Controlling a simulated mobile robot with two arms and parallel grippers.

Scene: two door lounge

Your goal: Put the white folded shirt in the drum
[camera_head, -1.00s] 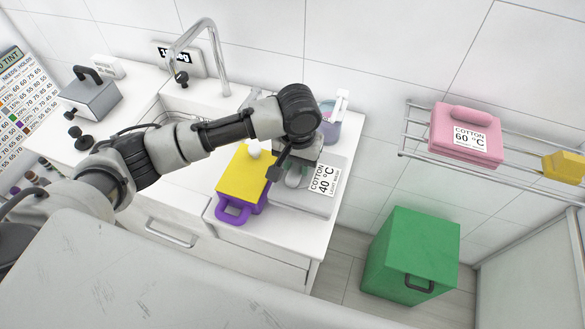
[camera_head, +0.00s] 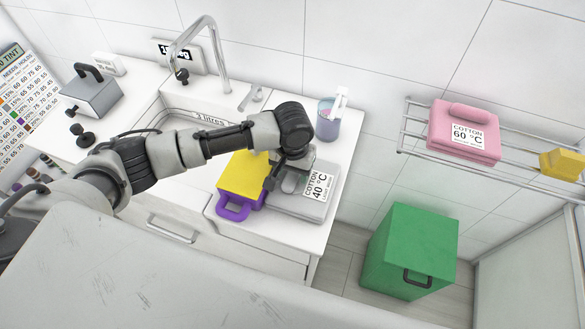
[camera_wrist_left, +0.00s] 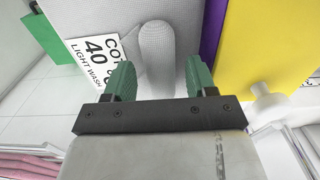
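The white folded shirt (camera_head: 300,209), pale grey-white with a "COTTON 40 °C" label and a rounded raised grip on top, lies on the counter beside the yellow box. In the left wrist view the shirt (camera_wrist_left: 85,14) fills the upper middle. My left gripper (camera_head: 284,180) is just above the shirt. In the left wrist view its two green fingers (camera_wrist_left: 160,78) are apart, with the raised grip beyond and between them; I cannot tell whether they touch it. My right gripper is not in view. I cannot make out the drum.
A yellow box with a purple handle (camera_head: 243,173) stands close left of the shirt. A cup (camera_head: 328,122) stands behind, near the sink tap (camera_head: 222,62). A pink folded stack (camera_head: 464,128) sits on a wall rack. A green bin (camera_head: 408,250) stands on the floor.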

